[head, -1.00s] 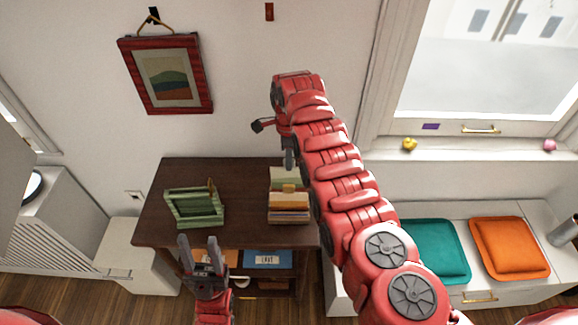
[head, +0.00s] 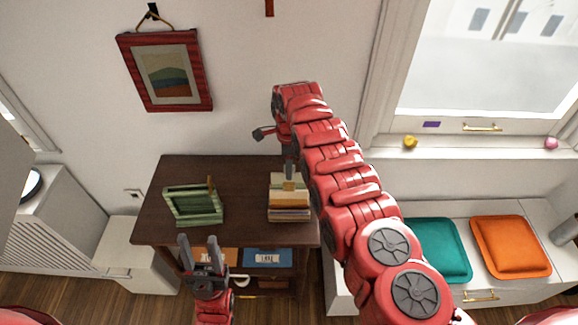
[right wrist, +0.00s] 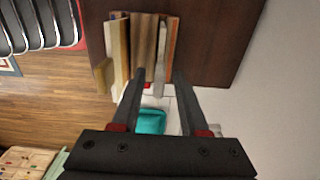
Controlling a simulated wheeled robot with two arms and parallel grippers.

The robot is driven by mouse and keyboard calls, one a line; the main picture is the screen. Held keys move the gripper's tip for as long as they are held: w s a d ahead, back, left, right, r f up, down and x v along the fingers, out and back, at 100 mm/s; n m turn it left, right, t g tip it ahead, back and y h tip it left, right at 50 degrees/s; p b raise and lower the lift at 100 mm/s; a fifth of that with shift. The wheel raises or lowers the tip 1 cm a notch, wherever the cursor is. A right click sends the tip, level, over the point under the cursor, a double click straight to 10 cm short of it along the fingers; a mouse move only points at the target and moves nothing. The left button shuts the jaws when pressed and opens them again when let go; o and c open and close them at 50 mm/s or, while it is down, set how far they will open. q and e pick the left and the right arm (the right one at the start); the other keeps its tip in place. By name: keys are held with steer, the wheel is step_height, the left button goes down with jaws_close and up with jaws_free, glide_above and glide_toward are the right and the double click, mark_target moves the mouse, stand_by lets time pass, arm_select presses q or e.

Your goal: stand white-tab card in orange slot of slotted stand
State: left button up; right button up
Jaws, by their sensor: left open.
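A row of upright cards or slats in cream, tan, brown and dark tones (head: 289,207) stands on the right part of the dark table; it also shows in the right wrist view (right wrist: 144,42). A green slatted holder (head: 193,206), with a small brown upright piece, stands to its left. I cannot tell for sure which is the slotted stand, or pick out the orange slot. My right gripper (head: 289,178) points down over the row's back edge, its fingers apart in the wrist view (right wrist: 161,76). A thin pale piece (right wrist: 161,64), its tab unclear, shows between them. My left gripper (head: 200,243) is open and empty before the table.
The dark table (head: 242,185) has bare top between the green holder and the row. Its lower shelf holds a blue labelled item (head: 268,257). A bench with teal (head: 440,248) and orange (head: 510,246) cushions stands right. A framed picture (head: 167,70) hangs behind.

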steer(key=shift+r, duration=0.1)
steer(key=shift+r+p, duration=0.3)
steer(key=shift+p, duration=0.05)
steer(key=shift+r, duration=0.25)
step_height(320, 180, up, 3)
steer(key=shift+f+p, duration=0.15)
steer(key=shift+p, duration=0.6)
steer(key=shift+w+r+b, duration=0.15)
steer(key=shift+r+b, duration=0.65)
steer(key=shift+b, duration=0.15)
step_height(320, 180, up, 7)
steer(key=b, duration=0.1)
steer(key=shift+s+b, duration=0.2)
steer(key=shift+b, duration=0.15)
steer(key=shift+f, duration=0.1)
